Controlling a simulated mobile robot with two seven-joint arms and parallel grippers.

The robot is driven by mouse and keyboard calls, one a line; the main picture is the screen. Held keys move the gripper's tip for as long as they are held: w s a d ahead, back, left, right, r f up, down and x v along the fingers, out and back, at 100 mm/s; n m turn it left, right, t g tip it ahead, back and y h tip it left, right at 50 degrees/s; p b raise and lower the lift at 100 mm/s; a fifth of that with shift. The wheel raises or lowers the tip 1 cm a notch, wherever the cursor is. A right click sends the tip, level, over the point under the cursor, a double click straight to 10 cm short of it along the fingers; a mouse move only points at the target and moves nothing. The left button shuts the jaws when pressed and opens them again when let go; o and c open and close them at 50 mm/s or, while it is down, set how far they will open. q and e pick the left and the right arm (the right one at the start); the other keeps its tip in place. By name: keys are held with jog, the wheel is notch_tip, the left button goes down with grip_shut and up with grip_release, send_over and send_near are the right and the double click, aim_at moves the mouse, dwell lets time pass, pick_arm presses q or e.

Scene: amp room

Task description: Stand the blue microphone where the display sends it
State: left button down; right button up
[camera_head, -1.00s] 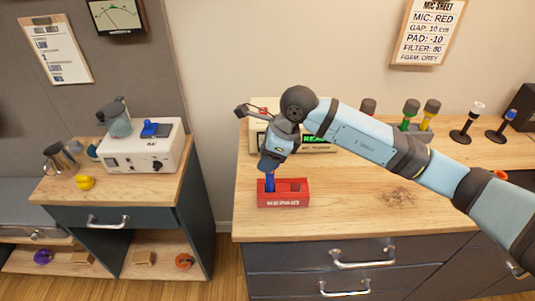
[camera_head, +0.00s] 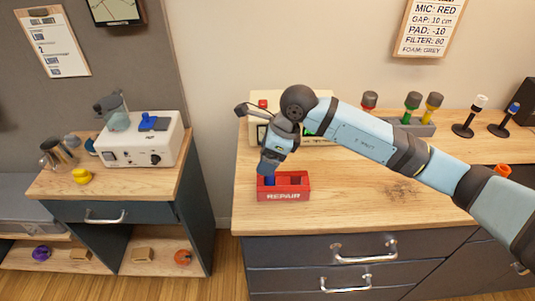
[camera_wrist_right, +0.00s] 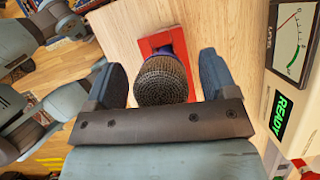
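The blue microphone (camera_head: 269,181) is in the left compartment of the red box marked REPAIR (camera_head: 284,197). Only a little blue shows under my right gripper (camera_head: 268,168). In the right wrist view, its dark mesh head (camera_wrist_right: 162,80) is between the fingers of my right gripper (camera_wrist_right: 165,82), with a gap on each side. The fingers are open. The cream unit behind (camera_head: 263,103) is partly hidden by my arm; the wrist view shows its green READY display (camera_wrist_right: 280,115) and a needle meter (camera_wrist_right: 294,40). My left gripper is not seen in the head view.
A grey stand (camera_head: 422,128) at the back holds red, green and yellow microphones. A wall sheet (camera_head: 430,28) reads MIC: RED. The counter front right of the box is clear.

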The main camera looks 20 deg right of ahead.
jog(key=b+v, duration=0.1)
jog(key=v, duration=1.3)
jog(key=shift+a+f, duration=0.1)
